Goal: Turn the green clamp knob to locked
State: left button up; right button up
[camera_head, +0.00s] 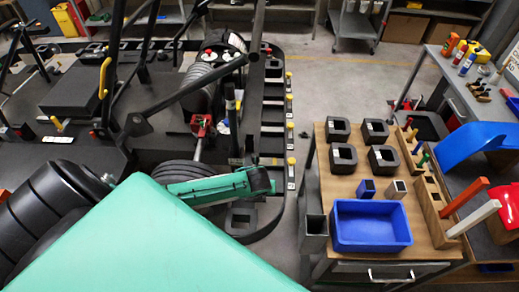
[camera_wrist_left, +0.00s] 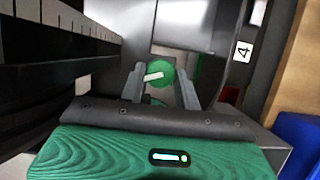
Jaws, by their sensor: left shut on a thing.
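The green clamp knob (camera_wrist_left: 163,69) shows in the left wrist view as a round green disc with a white bar across it. The bar lies nearly level, its right end a little higher. My left gripper (camera_wrist_left: 159,75) has its two grey fingers on either side of the knob and is shut on it. In the head view my left gripper (camera_head: 259,181) is at the inner side of the kart's right edge. I cannot make out the knob there; the gripper seems to cover it. My right gripper is in neither view.
Yellow-topped posts (camera_head: 290,160) line the kart stand's right edge. A wooden-topped cart (camera_head: 425,225) with a blue bin (camera_head: 371,243) and several dark blocks stands to the right, across a narrow floor gap.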

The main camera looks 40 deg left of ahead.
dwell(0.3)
pick_arm(q)
jog(key=o, duration=0.9)
jog(key=shift+o, duration=0.2)
jog(key=b+v, duration=0.3)
jog(key=v, duration=1)
jog(key=shift+r+b, duration=0.35)
jog(key=shift+b, duration=0.05)
jog(key=shift+s+d, duration=0.1)
jog(key=shift+s, duration=0.05)
